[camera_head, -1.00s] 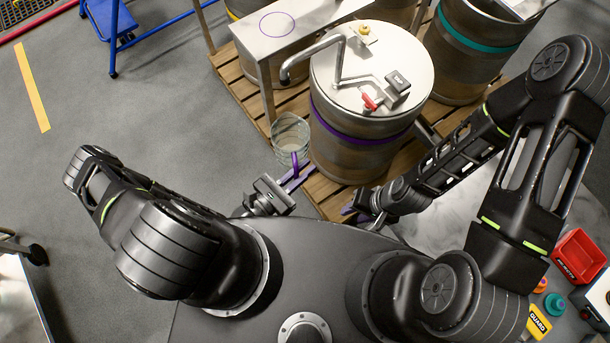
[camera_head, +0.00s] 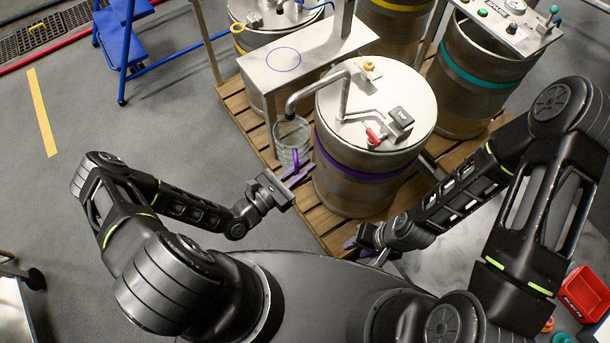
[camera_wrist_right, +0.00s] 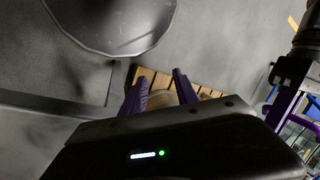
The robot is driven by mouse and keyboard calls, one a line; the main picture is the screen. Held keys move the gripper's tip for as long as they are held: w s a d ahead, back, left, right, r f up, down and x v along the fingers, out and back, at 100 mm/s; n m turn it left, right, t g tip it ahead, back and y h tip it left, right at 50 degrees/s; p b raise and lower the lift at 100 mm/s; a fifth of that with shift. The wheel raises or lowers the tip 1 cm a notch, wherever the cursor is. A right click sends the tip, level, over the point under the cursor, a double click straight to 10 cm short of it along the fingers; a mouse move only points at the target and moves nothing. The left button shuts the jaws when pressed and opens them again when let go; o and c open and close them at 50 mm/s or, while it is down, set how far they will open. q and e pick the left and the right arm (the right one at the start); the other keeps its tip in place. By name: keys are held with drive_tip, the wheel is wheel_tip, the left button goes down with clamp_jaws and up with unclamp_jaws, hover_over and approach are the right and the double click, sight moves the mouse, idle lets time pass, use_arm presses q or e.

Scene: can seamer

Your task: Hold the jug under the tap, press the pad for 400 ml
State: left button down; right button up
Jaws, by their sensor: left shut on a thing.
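A clear jug (camera_head: 291,146) is held upright by its handle side at the left edge of the purple-banded drum (camera_head: 345,177). My left gripper (camera_head: 297,172), with purple fingers, is shut on it. The tap (camera_head: 310,91), a bent grey pipe on the drum's lid, ends directly over the jug's mouth in the head view; the height gap is unclear. On the lid are a red lever (camera_head: 374,136) and a small dark-topped box (camera_head: 401,117); I cannot tell whether the box is the pad. My right gripper (camera_wrist_right: 160,90) is open and empty, low in front of the drum.
A steel stand (camera_head: 290,62) with a purple ring outline is behind the jug. A teal-banded drum (camera_head: 470,95) and others stand on the wooden pallet (camera_head: 325,220). A red bin (camera_head: 584,292) is at the right.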

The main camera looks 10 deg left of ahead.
idle(0.4)
drive_tip(key=shift+w, duration=0.3)
drive_tip(key=c, duration=0.3)
drive_tip(key=w, duration=0.3)
drive_tip(key=w+a+n, duration=0.1)
drive_tip(key=w, duration=0.2)
drive_tip(key=w+n, duration=0.1)
drive_tip(key=w, duration=0.2)
drive_tip(key=shift+w+a+r, duration=0.2)
drive_tip(key=shift+a+r, duration=0.1)
drive_tip(key=shift+a, duration=0.1)
clamp_jaws()
drive_tip(key=w+a+r+n, duration=0.1)
drive_tip(key=w+r+n, duration=0.3)
drive_tip(key=w, duration=0.8)
drive_tip(key=w+d+r+t+h, duration=0.1)
drive_tip(key=w+d+r, duration=0.3)
drive_tip(key=w+r, duration=0.3)
drive_tip(key=w+d+r+m+t+h, duration=0.1)
drive_tip(key=w+d+r+h, duration=0.1)
drive_tip(key=w+d+r, duration=0.3)
drive_tip(key=w+r, duration=0.2)
drive_tip(key=w, duration=0.1)
drive_tip(key=shift+w+d, duration=0.25)
drive_tip(key=shift+w, duration=0.05)
